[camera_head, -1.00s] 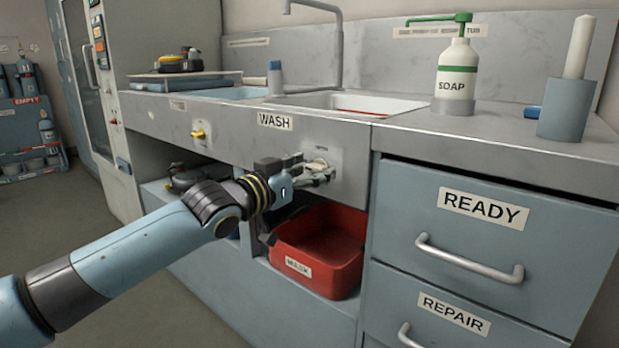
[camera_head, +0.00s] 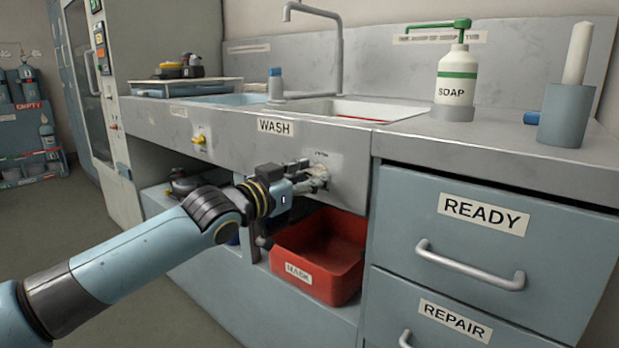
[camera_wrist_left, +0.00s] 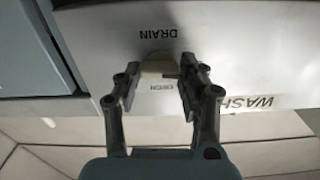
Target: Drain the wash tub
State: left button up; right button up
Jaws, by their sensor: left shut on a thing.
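The wash tub (camera_head: 345,108) is the white basin set into the counter behind the WASH label (camera_head: 275,126). Below it on the front panel is a pale drain knob (camera_head: 321,168), partly hidden by my gripper. In the left wrist view the knob (camera_wrist_left: 160,68) sits between the words DRAIN and OPEN, which appear upside down. My left gripper (camera_head: 318,180) is shut on the knob, with one finger on each side, also seen in the left wrist view (camera_wrist_left: 160,85). The inside of the tub is mostly hidden; a red edge shows in it. My right gripper is not in view.
A red MASK bin (camera_head: 320,260) stands on the shelf below my gripper. A yellow knob (camera_head: 199,138) is on the panel to the left. READY (camera_head: 480,216) and REPAIR drawers are at the right. A soap bottle (camera_head: 455,80) stands on the counter.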

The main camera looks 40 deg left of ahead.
pick_arm(q)
jog(key=shift+f+m, duration=0.1)
jog(key=shift+m, duration=1.1)
jog(key=shift+m+b, duration=0.5)
jog(key=shift+m, duration=1.3)
jog(key=m+b, duration=0.1)
jog(key=m, duration=0.2)
jog(key=shift+m+b, duration=0.7)
jog(key=shift+m, duration=0.8)
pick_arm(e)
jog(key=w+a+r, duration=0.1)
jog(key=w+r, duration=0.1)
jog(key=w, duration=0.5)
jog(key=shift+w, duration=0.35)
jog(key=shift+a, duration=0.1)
pick_arm(q)
jog(key=o, duration=1.2)
jog(key=shift+c, duration=0.2)
